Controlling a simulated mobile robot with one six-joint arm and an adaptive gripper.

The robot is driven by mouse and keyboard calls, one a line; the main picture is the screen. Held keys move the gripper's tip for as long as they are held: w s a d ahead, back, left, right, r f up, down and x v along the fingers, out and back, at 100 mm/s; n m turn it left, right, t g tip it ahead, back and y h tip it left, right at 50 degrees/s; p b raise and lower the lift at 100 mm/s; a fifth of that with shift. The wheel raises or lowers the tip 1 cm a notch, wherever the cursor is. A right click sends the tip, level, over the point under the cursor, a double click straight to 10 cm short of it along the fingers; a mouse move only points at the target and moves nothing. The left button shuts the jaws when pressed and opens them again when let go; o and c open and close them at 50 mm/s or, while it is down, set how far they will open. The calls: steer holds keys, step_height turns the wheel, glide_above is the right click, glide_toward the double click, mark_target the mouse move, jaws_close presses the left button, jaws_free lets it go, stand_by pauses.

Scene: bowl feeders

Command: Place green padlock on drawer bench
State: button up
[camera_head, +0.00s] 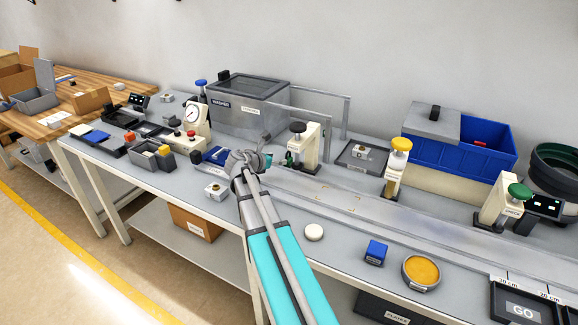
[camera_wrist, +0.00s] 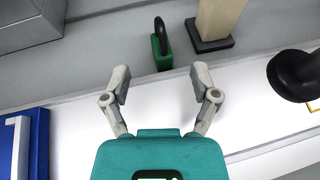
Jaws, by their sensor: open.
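The green padlock (camera_wrist: 161,52) stands upright in the wrist view with its dark shackle upward, just beyond my fingertips and beside the foot of a cream post. In the head view a small green bit of it (camera_head: 289,158) shows at the base of a cream press. My gripper (camera_wrist: 161,76) is open with nothing between its fingers, and the padlock is ahead of the gap. In the head view my gripper (camera_head: 264,160) is over the grey bench near that press. No drawers show, so I cannot tell which bench is the drawer bench.
The cream press (camera_head: 306,148) with a black knob stands close to the padlock. A metal rail (camera_head: 330,192) runs along the grey bench. A grey washer box (camera_head: 247,107) stands behind, a blue bin (camera_head: 470,147) at right. A wooden bench (camera_head: 75,118) with boxes is at left.

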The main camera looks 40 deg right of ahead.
mark_target(289, 158)
steer(key=shift+x, duration=1.05)
steer(key=shift+d+b, duration=0.1)
steer(key=shift+b, duration=0.2)
steer(key=b+x, duration=0.1)
steer(key=x, duration=0.2)
steer(key=shift+w+f+b, duration=0.1)
steer(key=shift+f+b, duration=0.25)
steer(key=shift+b, duration=0.05)
steer(key=shift+x, duration=0.85)
steer(key=shift+r, duration=0.1)
jaws_close()
